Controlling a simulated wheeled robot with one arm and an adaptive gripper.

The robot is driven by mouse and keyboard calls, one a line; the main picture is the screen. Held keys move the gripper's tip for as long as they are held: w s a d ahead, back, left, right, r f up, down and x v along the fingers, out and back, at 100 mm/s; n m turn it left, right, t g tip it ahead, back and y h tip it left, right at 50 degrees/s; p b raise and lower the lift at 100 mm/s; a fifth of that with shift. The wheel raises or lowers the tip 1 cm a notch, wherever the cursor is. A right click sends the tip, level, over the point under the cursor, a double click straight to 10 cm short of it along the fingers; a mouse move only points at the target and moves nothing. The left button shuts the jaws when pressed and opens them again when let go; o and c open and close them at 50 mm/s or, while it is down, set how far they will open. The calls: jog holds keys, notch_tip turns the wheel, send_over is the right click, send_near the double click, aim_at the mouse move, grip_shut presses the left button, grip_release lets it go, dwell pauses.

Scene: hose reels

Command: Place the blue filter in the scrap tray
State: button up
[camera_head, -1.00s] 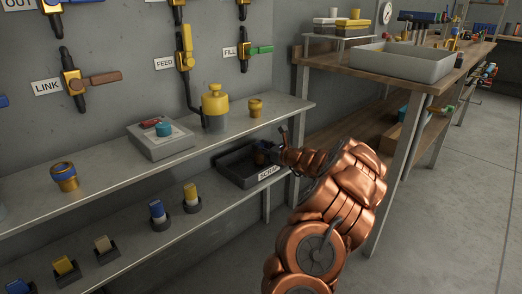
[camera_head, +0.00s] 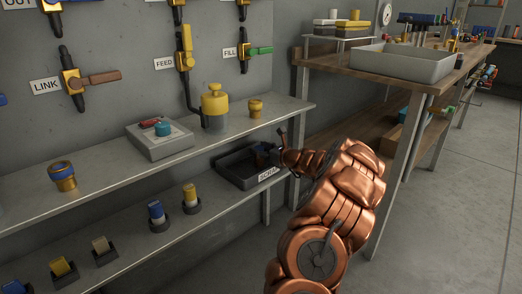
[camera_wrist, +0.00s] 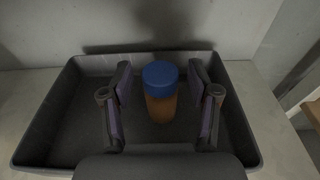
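The blue filter (camera_wrist: 161,92), with a blue cap and an orange body, stands upright inside the dark scrap tray (camera_wrist: 40,135) in the wrist view. My gripper (camera_wrist: 163,95) is open, with one finger on each side of the filter and a visible gap to both. The filter's base looks to be on the tray floor, but contact is hard to tell. In the head view the scrap tray (camera_head: 232,174), with its label on the front, sits at the right end of the lower shelf. My gripper (camera_head: 266,153) is over it there and largely hides what is inside.
The upper shelf (camera_head: 108,165) overhangs the tray's back part. On the lower shelf stand several holders with blue and yellow capped pieces (camera_head: 157,212). A yellow pump bottle (camera_head: 215,107) and a grey box (camera_head: 160,140) are above. A wooden bench (camera_head: 425,82) is to the right.

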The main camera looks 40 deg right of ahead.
dwell(0.3)
jog(key=shift+s+r, duration=0.25)
jog(key=shift+s, duration=0.05)
jog(key=s+r+p, duration=0.1)
jog(key=s+p, duration=0.2)
jog(key=s, duration=0.8)
jog(key=shift+s+a+r+p, duration=0.15)
jog(key=shift+r+p, duration=0.1)
jog(key=shift+p, duration=0.1)
